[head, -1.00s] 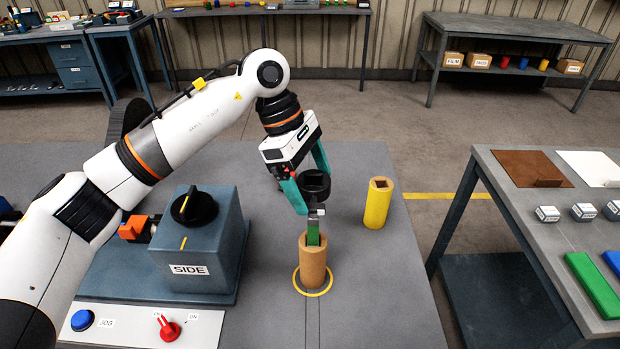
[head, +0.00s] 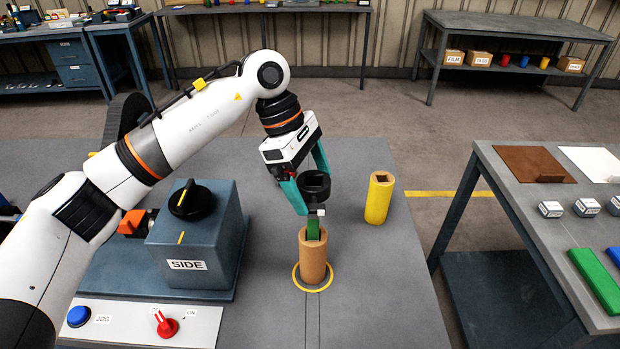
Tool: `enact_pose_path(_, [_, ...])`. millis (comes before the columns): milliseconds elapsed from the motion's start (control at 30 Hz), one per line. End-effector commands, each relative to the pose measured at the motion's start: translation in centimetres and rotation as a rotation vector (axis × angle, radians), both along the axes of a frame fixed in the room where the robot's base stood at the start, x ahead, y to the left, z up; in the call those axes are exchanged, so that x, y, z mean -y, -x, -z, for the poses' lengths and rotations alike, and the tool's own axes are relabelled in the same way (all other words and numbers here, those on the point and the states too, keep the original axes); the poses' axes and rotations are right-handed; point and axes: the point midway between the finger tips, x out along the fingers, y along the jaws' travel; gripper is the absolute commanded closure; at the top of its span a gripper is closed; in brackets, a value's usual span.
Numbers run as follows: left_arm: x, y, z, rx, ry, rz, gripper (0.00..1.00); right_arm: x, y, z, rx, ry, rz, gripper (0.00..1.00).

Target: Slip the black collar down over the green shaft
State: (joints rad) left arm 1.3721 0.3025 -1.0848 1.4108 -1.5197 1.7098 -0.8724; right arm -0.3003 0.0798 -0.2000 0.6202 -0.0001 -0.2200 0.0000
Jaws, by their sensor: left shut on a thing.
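The black collar (head: 314,184) is a short, dark ring held between the teal fingers of my left gripper (head: 309,192). The gripper is shut on it. The green shaft (head: 313,229) stands upright in a tan cylinder (head: 312,260), with only a short length showing above the rim. The collar is directly above the shaft in the picture. A dark and pale part between them covers the shaft's top, so I cannot tell whether the collar touches it. My right gripper is not in view.
A yellow cylinder (head: 379,197) stands to the right of the shaft. A blue-grey box (head: 204,240) labelled SIDE with a black knob is to the left. A panel (head: 148,325) with a blue button and red switch lies in front.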

Motion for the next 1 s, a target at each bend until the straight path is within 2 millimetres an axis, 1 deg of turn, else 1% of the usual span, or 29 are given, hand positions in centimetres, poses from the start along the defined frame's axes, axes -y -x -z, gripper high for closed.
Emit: enact_pose_path(1000, [0.0,0.0,2.0,0.002,0.002,0.000,0.42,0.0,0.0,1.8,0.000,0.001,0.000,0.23])
